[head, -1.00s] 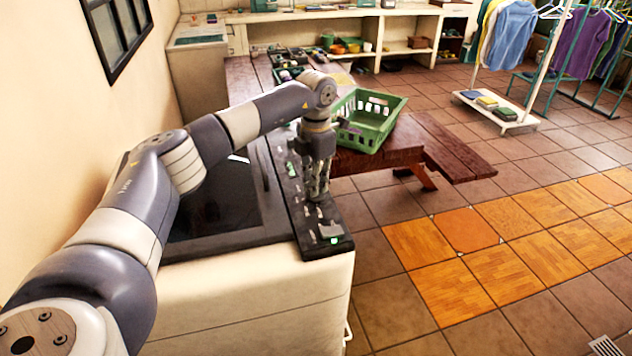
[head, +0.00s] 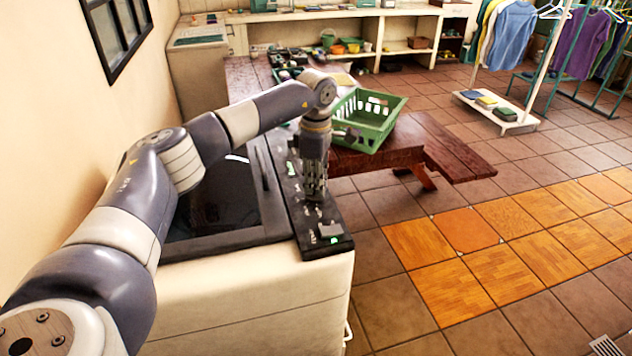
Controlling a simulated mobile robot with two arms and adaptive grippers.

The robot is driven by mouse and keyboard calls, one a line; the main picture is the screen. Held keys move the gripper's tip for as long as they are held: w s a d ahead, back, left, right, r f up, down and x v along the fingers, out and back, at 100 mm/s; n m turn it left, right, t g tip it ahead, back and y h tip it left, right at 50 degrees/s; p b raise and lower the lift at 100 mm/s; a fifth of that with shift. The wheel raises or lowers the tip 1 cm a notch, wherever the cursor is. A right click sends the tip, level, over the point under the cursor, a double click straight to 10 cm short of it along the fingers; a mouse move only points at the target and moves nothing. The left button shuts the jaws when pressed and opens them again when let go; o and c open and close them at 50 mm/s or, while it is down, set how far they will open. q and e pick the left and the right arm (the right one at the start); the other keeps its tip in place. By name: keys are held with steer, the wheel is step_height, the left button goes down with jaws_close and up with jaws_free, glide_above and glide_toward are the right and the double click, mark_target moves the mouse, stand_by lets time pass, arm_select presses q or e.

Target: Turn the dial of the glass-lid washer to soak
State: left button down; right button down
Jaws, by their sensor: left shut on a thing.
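The glass-lid washer (head: 250,305) stands in front of me, white, with a dark glass lid (head: 215,205) that is down. Its black control panel (head: 338,247) runs along the right side and bears small green lights and a grey button or switch (head: 329,230). My left gripper (head: 315,195) points down onto the middle of the panel and is shut on the dial, which its fingers hide almost wholly. I cannot read which mark the dial points to. My right gripper is out of view.
A green basket (head: 368,122) sits on a dark red wooden table (head: 390,158) just beyond the washer. Shelves (head: 400,45) line the back wall. A clothes rack (head: 545,70) stands at the back right. The tiled floor at right is clear.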

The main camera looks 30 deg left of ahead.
arm_select(q)
steer(key=shift+w+r+m, duration=0.1)
steer(key=shift+r+m, duration=0.15)
steer(key=shift+m, duration=0.35)
steer(key=shift+a, duration=0.1)
steer(key=c, duration=1.7)
jaws_free()
steer(key=shift+o, duration=0.5)
steer(key=shift+f, duration=0.1)
step_height(320, 180, up, 12)
